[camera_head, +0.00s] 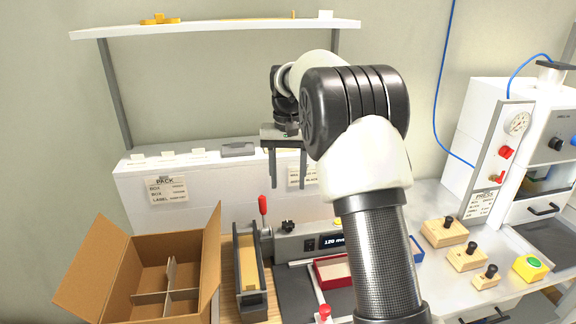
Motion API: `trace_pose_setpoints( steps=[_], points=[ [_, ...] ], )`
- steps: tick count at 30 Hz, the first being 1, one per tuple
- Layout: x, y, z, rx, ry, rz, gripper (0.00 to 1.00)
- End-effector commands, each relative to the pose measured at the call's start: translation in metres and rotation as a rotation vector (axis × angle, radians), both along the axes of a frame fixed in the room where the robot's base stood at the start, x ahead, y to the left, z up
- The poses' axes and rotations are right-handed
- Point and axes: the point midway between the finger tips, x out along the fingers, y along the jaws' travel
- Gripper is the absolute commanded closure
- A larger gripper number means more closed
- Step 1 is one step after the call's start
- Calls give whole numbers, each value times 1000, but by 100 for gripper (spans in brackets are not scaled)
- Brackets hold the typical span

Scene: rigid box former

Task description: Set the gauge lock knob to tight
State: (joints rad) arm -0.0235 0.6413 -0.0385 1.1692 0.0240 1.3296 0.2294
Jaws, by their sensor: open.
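My gripper (288,170) hangs in the upper middle of the head view, fingers pointing down and apart, with nothing between them. Below it in the picture is a grey gauge unit (292,245) with a display reading 120 mm (331,242). A small black knob (288,226) sits on top of the unit and looks like the gauge lock knob, though no label on it is readable. The fingers are clear of this knob. Its turn position cannot be told. My forearm hides the gauge's right part.
A red-handled lever (263,206) stands left of the knob, by a narrow trough (249,278). An open divided carton (128,272) is at left. Knobbed wooden blocks (444,233) and a press (497,150) are at right. A shelf (215,28) hangs above.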

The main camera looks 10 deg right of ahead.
Motion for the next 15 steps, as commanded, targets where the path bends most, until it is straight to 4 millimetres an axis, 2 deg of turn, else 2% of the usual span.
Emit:
trace_pose_setpoints(
  steps=[1, 6, 15],
  points=[
    [1, 0, 11, -1, -3, 0, 52],
    [0, 0, 32, 0, -1, -1, 52],
    [0, 0, 38, -1, 1, -1, 52]
  ],
)
